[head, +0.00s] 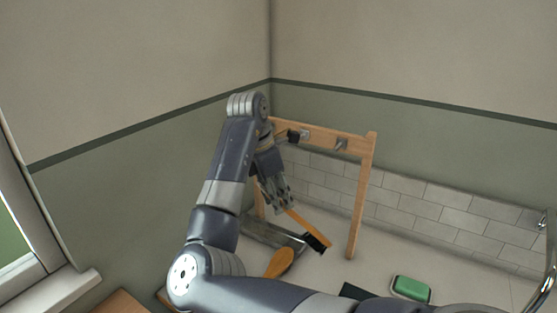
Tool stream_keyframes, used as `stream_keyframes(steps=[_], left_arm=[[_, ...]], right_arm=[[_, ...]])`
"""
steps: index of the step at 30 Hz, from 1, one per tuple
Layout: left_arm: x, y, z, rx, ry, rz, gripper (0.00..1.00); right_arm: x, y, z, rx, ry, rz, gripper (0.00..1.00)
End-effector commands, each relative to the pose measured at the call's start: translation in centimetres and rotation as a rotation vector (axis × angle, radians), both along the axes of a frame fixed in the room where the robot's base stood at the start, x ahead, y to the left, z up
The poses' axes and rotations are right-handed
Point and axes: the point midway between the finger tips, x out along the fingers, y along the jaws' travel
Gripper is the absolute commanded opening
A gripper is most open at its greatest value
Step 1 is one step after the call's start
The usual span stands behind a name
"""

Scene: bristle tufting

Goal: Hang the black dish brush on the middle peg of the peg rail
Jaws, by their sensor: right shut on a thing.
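My right gripper (281,196) points down in front of the peg rail's left part. It is shut on the upper end of the black dish brush (306,228), which has an orange-brown handle and black bristles. The brush hangs tilted, its bristle end down and to the right. The wooden peg rail (323,131) stands on posts near the back wall. Two grey pegs show: one (305,134) just right of my arm and one (341,143) near the right post. My arm hides the rail's left end. My left gripper is out of view.
Below the held brush lies a grey tray-like thing (262,231) and a wooden, rounded object (280,262). Counter right of the rail's post looks clear.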

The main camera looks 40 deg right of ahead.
Motion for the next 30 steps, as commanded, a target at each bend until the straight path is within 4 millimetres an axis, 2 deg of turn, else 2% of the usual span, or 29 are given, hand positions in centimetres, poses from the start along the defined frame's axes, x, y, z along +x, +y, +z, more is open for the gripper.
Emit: stream_keyframes(steps=[1,2,7,15,24,30], left_arm=[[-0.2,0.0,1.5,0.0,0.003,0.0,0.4],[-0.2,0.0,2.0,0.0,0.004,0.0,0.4],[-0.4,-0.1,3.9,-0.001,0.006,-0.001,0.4],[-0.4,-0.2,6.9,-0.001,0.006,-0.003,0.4],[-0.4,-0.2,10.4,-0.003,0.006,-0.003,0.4],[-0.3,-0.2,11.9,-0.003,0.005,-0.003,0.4]], right_arm=[[0.6,-0.3,1.4,0.066,-0.024,-0.081,0.03],[0.9,-0.6,1.7,0.101,-0.038,-0.151,0.03],[1.9,-2.3,1.7,0.209,-0.119,-0.525,0.03],[3.5,-4.3,2.1,0.286,-0.307,-1.106,0.03],[5.6,-6.0,2.4,0.247,-0.585,-1.75,0.03],[6.7,-6.8,2.5,0.173,-0.734,-2.052,0.03]])
